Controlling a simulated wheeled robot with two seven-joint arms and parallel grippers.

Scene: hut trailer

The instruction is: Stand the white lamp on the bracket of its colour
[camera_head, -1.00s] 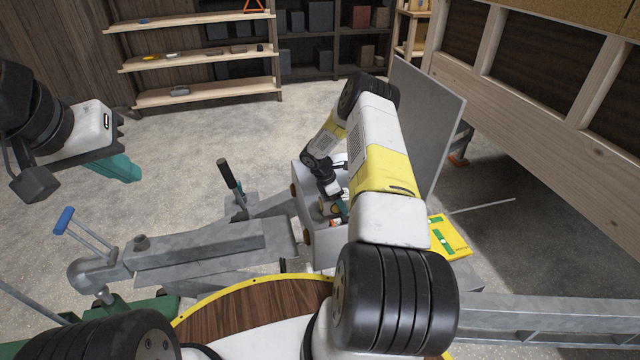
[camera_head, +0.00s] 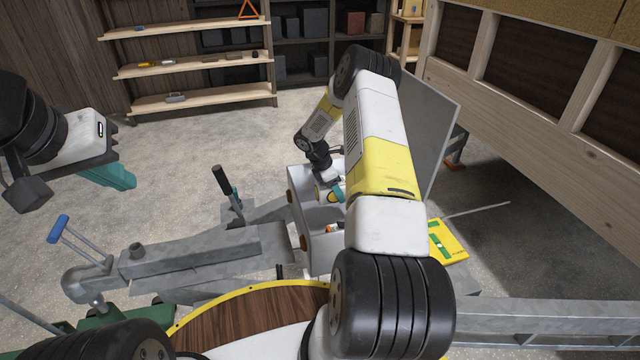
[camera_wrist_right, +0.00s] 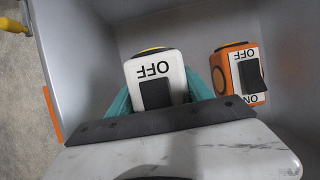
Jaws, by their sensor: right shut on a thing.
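The white lamp (camera_wrist_right: 155,80), with a black switch and the word OFF, is between the teal fingers of my right gripper (camera_wrist_right: 160,92) in the right wrist view. My right gripper (camera_head: 334,190) is shut on it at the grey box in the head view. An orange lamp (camera_wrist_right: 240,73) stands beside it, apart from the fingers; it also shows in the head view (camera_head: 333,227). I cannot make out a white bracket. My left gripper (camera_head: 110,177) hangs at the left over the floor, away from the box; its finger gap is not clear.
The grey open box (camera_head: 325,252) sits on the trailer frame (camera_head: 205,250), its raised lid (camera_head: 428,125) at the right. Orange patches mark the box's left edge (camera_wrist_right: 52,113). A yellow level case (camera_head: 448,242) lies to the right. A lever (camera_head: 226,188) stands left of the box.

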